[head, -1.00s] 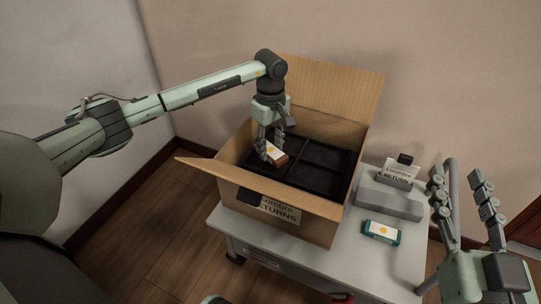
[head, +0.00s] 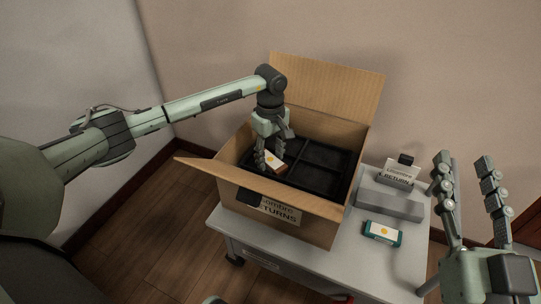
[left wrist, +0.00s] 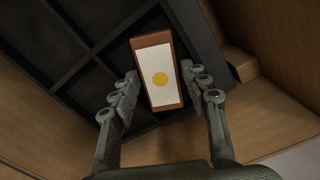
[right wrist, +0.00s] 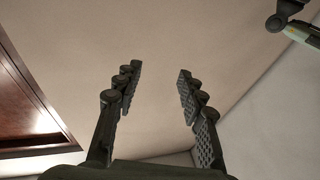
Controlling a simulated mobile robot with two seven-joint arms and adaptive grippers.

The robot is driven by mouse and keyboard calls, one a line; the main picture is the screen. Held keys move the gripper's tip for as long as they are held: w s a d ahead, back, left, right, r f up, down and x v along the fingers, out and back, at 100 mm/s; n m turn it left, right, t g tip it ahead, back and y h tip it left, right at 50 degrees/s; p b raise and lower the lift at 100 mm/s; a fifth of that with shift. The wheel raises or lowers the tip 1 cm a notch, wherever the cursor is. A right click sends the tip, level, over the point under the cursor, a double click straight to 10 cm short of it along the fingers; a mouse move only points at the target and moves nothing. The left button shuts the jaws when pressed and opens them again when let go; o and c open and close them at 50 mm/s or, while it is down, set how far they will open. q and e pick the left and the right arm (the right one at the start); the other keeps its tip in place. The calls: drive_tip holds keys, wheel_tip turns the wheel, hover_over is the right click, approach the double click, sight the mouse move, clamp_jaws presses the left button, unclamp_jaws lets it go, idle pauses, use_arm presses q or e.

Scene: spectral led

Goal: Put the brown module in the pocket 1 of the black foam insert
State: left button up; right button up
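The brown module (head: 275,166), with a white label and a yellow dot, sits tilted in the picture at the near-left part of the black foam insert (head: 318,154) inside the cardboard box. In the left wrist view the module (left wrist: 160,76) lies between the spread fingers of my left gripper (left wrist: 159,75), with narrow gaps on both sides. My left gripper (head: 271,160) is open around it, low in the box. Whether the module is fully down in its pocket cannot be told. My right gripper (head: 466,158) is open and empty, right of the table.
The open cardboard box (head: 318,228) stands on a grey cart table (head: 335,264), its flaps spread. A teal module (head: 382,233) and a grey block (head: 391,205) with a sign (head: 397,175) are right of it.

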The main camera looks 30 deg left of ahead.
sight(271, 160)
use_arm(q)
drive_tip(key=shift+r, duration=0.25)
wheel_tip(271, 160, up, 12)
drive_tip(key=p, duration=0.1)
use_arm(e)
wheel_tip(271, 160, down, 7)
drive_tip(key=w+d+g+h, duration=0.1)
drive_tip(key=d+g, duration=0.1)
drive_tip(key=g, duration=0.1)
drive_tip(key=shift+d+r+h, duration=0.15)
drive_tip(key=shift+r+h, duration=0.05)
drive_tip(key=shift+h, duration=0.2)
